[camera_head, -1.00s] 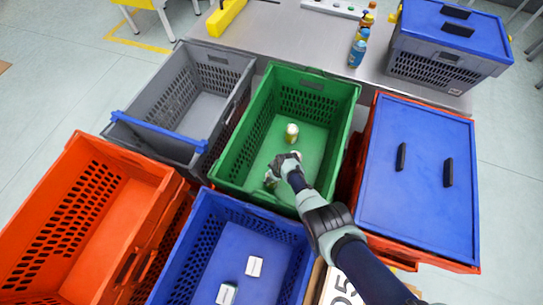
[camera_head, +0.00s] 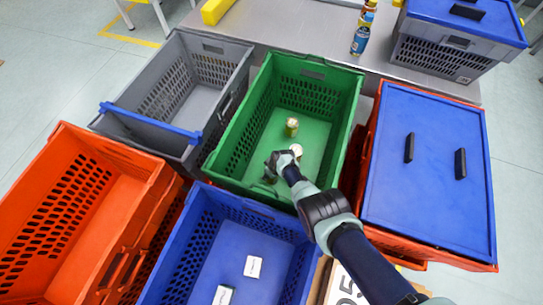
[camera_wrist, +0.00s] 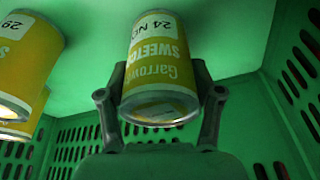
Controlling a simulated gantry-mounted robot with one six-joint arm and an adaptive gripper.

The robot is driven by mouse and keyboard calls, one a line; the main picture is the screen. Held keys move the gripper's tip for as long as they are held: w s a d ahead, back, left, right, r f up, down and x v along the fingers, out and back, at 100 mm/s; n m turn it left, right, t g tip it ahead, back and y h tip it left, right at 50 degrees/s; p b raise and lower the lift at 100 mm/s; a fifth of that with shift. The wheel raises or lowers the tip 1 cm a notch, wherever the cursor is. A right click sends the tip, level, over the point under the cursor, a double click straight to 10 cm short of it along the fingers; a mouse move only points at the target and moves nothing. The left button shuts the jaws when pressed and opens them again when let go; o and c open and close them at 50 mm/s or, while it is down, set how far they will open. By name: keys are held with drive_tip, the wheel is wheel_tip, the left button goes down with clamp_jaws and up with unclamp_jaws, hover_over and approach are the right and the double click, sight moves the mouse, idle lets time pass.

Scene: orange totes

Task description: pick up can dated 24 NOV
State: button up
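The can dated 24 NOV (camera_wrist: 158,65) has a yellow and silver label. In the wrist view it sits between the two fingers of my gripper (camera_wrist: 160,85). The fingertips appear to touch it on both sides, near its visible metal end. In the head view my gripper (camera_head: 272,165) reaches down into the green tote (camera_head: 230,180) and hides most of this can. I cannot tell whether the can is off the tote floor.
Another yellow can (camera_wrist: 25,55), its date starting with 29, stands to the left in the wrist view, overlapping a further can (camera_wrist: 20,128). Perforated green walls surround the cans. A blue tote (camera_head: 215,255) with white boxes lies in front; a blue-lidded tote (camera_head: 425,190) is at the right.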

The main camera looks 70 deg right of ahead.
drive_tip(key=c, duration=0.9)
drive_tip(key=shift+o, duration=0.2)
wheel_tip(320, 180, up, 20)
drive_tip(key=p, duration=1.5)
